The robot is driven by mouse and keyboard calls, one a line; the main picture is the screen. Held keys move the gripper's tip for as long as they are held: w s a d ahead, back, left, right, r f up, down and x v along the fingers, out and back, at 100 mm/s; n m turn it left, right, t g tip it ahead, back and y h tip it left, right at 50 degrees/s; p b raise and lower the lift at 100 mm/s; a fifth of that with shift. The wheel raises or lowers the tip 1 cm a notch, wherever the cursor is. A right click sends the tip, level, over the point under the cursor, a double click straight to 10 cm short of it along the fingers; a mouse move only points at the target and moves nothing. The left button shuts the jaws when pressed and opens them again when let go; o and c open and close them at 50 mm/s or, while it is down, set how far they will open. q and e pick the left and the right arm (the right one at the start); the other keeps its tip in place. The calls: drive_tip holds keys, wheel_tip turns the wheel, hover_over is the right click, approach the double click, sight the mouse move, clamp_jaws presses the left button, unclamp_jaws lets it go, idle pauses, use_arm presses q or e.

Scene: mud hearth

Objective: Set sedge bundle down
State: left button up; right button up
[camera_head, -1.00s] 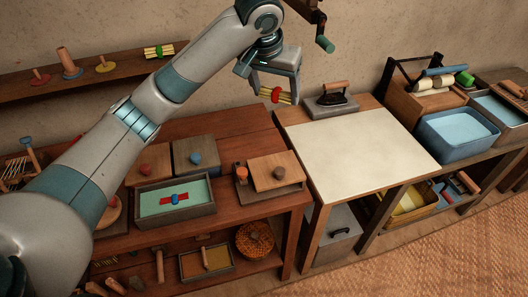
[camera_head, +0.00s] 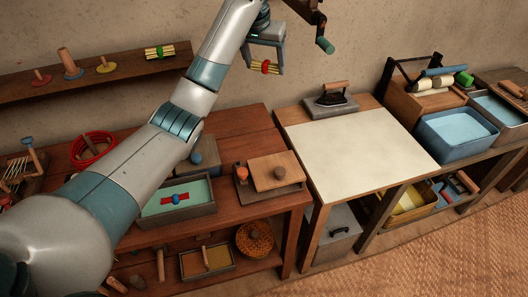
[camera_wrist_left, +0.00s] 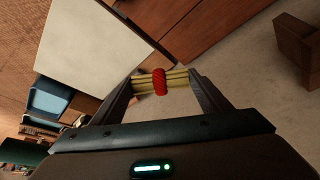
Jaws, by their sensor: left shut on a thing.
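The sedge bundle (camera_head: 264,68) is a small sheaf of pale yellow stalks with a red binding round its middle. My left gripper (camera_head: 265,62) is shut on it and holds it in the air, in front of the wall and above the back of the tables. In the left wrist view the bundle (camera_wrist_left: 160,82) lies crosswise between the two fingers, apart from any surface. My right gripper is not in view.
A pale worktop (camera_head: 355,150) is bare, with a black iron (camera_head: 331,98) behind it. A hand crank (camera_head: 324,44) is near the gripper. A blue basin (camera_head: 455,135) stands right.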

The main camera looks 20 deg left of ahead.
use_arm(q)
drive_tip(key=s+f+m, duration=0.1)
drive_tip(key=s+f, duration=0.2)
drive_tip(key=f, duration=1.7)
drive_tip(key=shift+s+d+f+m+h, duration=0.15)
drive_tip(key=shift+d+m+h, duration=0.05)
drive_tip(key=shift+m+h, duration=0.1)
wheel_tip(320, 180, down, 6)
drive_tip(key=shift+r+p, duration=0.2)
drive_tip(key=shift+p, duration=0.85)
drive_tip(key=shift+f, duration=0.3)
drive_tip(key=shift+f, duration=0.1)
wheel_tip(320, 180, down, 2)
drive_tip(key=shift+f+p, duration=0.2)
drive_tip(key=shift+p, duration=0.15)
drive_tip(key=shift+f, duration=0.6)
